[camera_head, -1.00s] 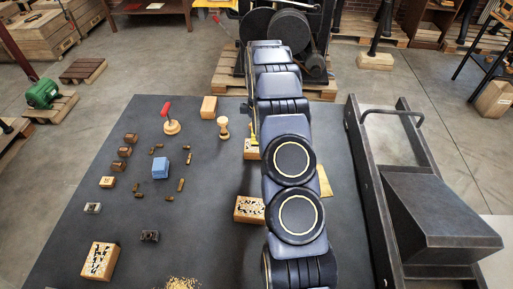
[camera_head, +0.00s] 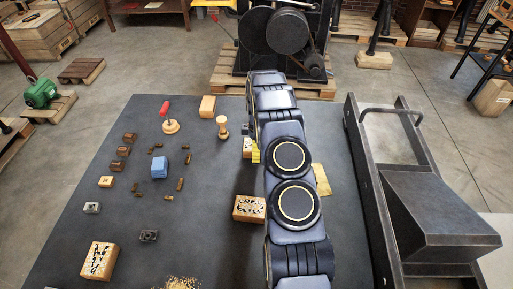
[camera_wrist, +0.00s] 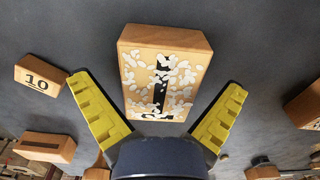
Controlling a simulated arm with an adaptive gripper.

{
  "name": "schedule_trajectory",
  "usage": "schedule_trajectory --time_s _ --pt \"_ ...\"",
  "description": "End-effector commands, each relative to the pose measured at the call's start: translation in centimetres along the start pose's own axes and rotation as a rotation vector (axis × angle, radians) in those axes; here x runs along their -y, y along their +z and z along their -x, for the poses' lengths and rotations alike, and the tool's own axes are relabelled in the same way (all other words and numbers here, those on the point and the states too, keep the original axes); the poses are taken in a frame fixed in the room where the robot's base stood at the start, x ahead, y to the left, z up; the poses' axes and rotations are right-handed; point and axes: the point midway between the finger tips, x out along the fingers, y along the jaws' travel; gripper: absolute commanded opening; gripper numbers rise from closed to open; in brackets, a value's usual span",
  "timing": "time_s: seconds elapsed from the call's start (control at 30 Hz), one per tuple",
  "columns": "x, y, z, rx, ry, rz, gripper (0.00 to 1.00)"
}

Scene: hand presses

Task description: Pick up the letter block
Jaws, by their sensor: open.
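A wooden block (camera_wrist: 160,72) with a black letter-like mark and white flakes on its face lies in the upper middle of the wrist view. My gripper (camera_wrist: 157,85) is open, with its yellow fingers spread to either side of the block's near part and nothing gripped. In the head view, a yellow finger (camera_head: 256,154) shows beside a small wooden block (camera_head: 247,147), which my arm partly covers. Whether the fingers touch the block I cannot tell.
A block marked 10 (camera_wrist: 40,76) lies left in the wrist view. In the head view, patterned wooden blocks lie nearer (camera_head: 249,209) and front left (camera_head: 99,261). A blue block (camera_head: 160,167) and several small pieces are left. A dark metal frame (camera_head: 425,215) stands right.

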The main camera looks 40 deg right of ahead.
Motion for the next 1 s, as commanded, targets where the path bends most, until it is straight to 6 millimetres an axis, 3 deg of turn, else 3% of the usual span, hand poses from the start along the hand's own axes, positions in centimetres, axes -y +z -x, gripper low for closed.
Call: schedule_trajectory --time_s 0.03,0.13,0.17,0.2,0.67,0.87,1.0 --pt "0.0 0.0 0.0 0.000 0.000 0.000 0.87" --pt "0.0 0.0 0.0 0.000 0.000 0.000 0.45" --pt "0.0 0.0 0.0 0.000 0.000 0.000 0.35" --pt "0.0 0.0 0.0 0.000 0.000 0.000 0.33" --pt "-0.1 0.0 0.5 0.000 0.002 0.000 0.33" --pt "-0.2 0.0 3.2 -0.001 0.008 0.000 0.33" --pt "1.7 0.2 5.3 0.000 0.001 0.001 0.33"
